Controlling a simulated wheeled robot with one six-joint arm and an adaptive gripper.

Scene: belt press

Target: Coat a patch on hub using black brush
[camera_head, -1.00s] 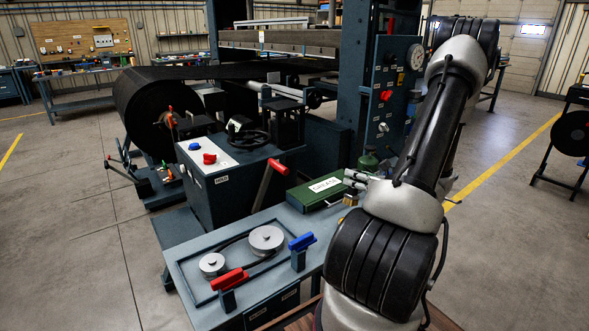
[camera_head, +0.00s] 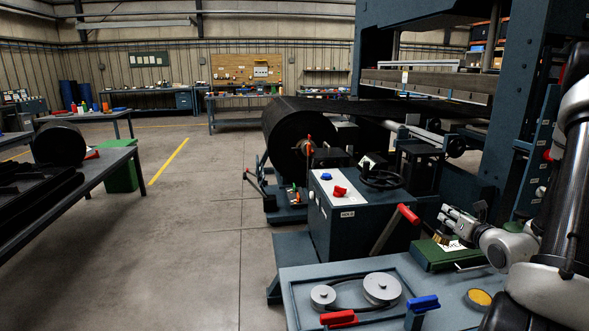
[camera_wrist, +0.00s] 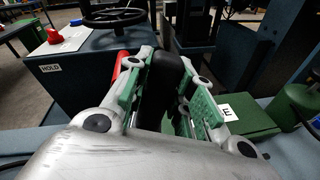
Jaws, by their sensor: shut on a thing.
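My gripper (camera_head: 458,221) is at the right in the head view, above the green case. It is shut on the black brush, whose dark handle (camera_wrist: 165,75) stands between the green-padded fingers in the wrist view. The brush's tan bristles (camera_head: 441,238) point down in the head view, in front of the case. The likely hub (camera_head: 305,147) is the brownish centre in the end of the big black belt roll (camera_head: 291,122), left of and well apart from my gripper. I cannot make out any coating on it.
A grey bench (camera_head: 455,284) holds two pulleys, red and blue handles and a round amber-filled dish (camera_head: 478,298). The green case (camera_head: 432,256) lies behind. A control cabinet (camera_head: 357,222) with a raised red lever stands between bench and roll. The floor at left is open.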

